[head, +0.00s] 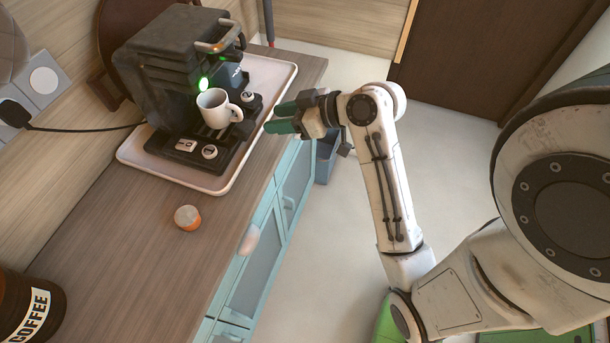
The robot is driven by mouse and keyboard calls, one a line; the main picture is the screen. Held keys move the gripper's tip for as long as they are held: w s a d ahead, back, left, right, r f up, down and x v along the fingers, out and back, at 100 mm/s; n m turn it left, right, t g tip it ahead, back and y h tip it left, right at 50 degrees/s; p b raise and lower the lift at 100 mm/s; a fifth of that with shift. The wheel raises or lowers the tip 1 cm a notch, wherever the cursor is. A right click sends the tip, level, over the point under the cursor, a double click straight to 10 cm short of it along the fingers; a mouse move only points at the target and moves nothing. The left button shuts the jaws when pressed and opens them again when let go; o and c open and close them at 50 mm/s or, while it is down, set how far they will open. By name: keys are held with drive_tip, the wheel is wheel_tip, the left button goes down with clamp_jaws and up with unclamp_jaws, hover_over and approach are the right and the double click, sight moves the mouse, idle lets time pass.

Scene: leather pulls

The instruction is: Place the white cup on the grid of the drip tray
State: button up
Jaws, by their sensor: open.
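The white cup (214,108) stands upright on the drip tray (199,134) of the black coffee machine (178,66), under its spout. The cup's handle points right, toward my gripper. The cup covers most of the grid, whose slots show only in front of it. My gripper (272,117), with green fingers, is just right of the cup at about its height. The fingers are apart from the handle and hold nothing. A green light glows on the machine above the cup.
The machine stands on a pale tray (136,154) on the wooden counter (127,231). An orange and white capsule (187,217) lies on the counter. A coffee jar (28,309) is at lower left. A black cable (90,129) runs to a wall socket. The middle counter is mostly clear.

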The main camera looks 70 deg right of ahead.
drive_tip(key=s+a+f+g+y, duration=0.1)
drive_tip(key=a+f+g, duration=0.3)
drive_tip(key=a+f, duration=0.35)
drive_tip(key=s+a+f+g+h, duration=0.2)
drive_tip(key=s+a+f+g, duration=0.5)
drive_tip(key=s+f, duration=0.3)
drive_tip(key=shift+s+a+f+m+g, duration=0.15)
drive_tip(key=shift+s+m+g, duration=0.2)
drive_tip(key=shift+s, duration=0.7)
drive_tip(key=shift+c, duration=0.2)
